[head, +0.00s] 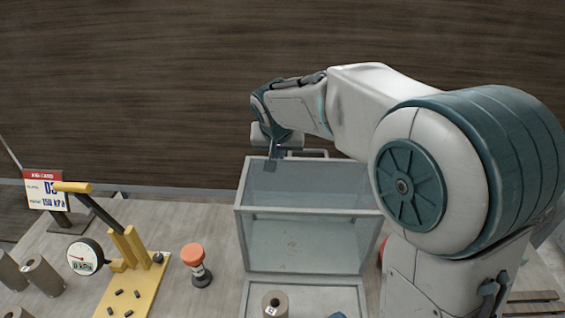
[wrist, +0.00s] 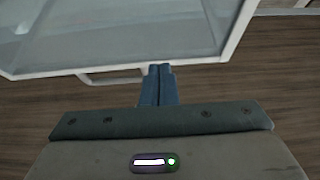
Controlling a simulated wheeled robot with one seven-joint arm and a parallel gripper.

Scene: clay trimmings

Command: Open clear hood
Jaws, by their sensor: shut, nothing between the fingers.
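The clear hood (head: 305,185) is a see-through box with a pale grey frame, standing on the bench in the middle of the head view. Its handle (head: 308,153) shows at the top far edge. In the wrist view the hood (wrist: 120,35) fills the top, with the handle (wrist: 108,78) as a pale bar along its edge. My gripper (head: 272,163) is at the hood's top far edge, left of the handle. In the wrist view my gripper's fingers (wrist: 158,72) are together, beside the handle's end, with nothing between them. Whether they touch the frame, I cannot tell.
A yellow press (head: 125,250) with a round gauge (head: 85,257) stands at left, near a sign (head: 46,190). An orange-topped tool (head: 194,258) stands between press and hood. Grey cylinders (head: 42,278) sit far left; another cylinder (head: 274,304) stands before the hood.

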